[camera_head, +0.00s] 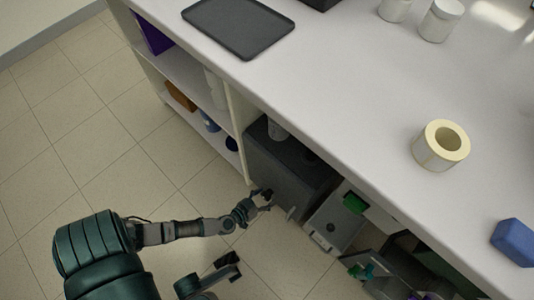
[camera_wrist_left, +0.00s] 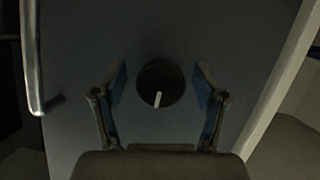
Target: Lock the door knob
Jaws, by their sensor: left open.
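The dark round door knob (camera_wrist_left: 162,78) shows in the left wrist view on a flat grey door (camera_wrist_left: 190,35). A white mark on the knob points down in that picture. My left gripper (camera_wrist_left: 160,92) is open, with one blue-padded finger on each side of the knob and a gap to it on both sides. In the head view my left gripper (camera_head: 262,198) is low at the front of a dark grey cabinet (camera_head: 290,170) under the counter. There the knob is hidden.
A metal bar handle (camera_wrist_left: 32,65) is left of the knob. Above is the white counter (camera_head: 350,75) with a black tray (camera_head: 238,25), a cream tape roll (camera_head: 430,155) and a blue block (camera_head: 515,240). Open shelves (camera_head: 185,65) stand left of the cabinet. The tiled floor (camera_head: 70,130) is clear.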

